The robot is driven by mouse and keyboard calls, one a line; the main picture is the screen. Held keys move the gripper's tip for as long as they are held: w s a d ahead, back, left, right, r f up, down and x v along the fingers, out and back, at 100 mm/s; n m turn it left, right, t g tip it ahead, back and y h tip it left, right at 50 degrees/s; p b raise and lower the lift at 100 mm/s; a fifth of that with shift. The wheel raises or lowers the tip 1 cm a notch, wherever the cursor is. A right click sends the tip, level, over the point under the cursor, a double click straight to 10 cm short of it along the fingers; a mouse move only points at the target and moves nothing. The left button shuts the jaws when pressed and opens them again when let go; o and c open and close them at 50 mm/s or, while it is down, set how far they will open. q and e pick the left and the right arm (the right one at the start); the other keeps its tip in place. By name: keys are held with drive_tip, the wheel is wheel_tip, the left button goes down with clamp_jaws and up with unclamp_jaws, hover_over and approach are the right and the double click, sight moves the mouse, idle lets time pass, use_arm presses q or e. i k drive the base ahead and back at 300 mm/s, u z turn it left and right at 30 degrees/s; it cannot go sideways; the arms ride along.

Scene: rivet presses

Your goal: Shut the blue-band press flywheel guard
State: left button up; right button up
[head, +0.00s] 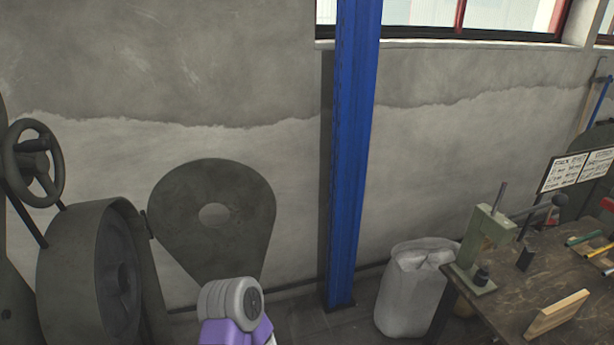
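A dark flywheel guard (247,222), a teardrop plate with a round hole, stands swung out to the right of the press flywheel (78,275) at the left. Its left edge meets the flywheel housing near what looks like a hinge. The flywheel's face is uncovered, so the guard is open. No blue band shows on the visible part of this press, so I cannot tell which press it is. A purple and grey link of my own arm is at the bottom, just below the guard and overlapping its lower edge. Neither gripper is in view.
A dark handwheel (33,163) is above the flywheel. A blue post (352,150) stands right of the guard. A white sack (411,290) sits on the floor beside a wooden bench (500,310) with a green hand press (482,245), a wood block (556,313) and tools.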

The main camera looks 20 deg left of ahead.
sight(237, 248)
drive_tip(key=u, duration=0.7)
drive_tip(key=i, duration=1.65)
drive_tip(key=u, duration=1.05)
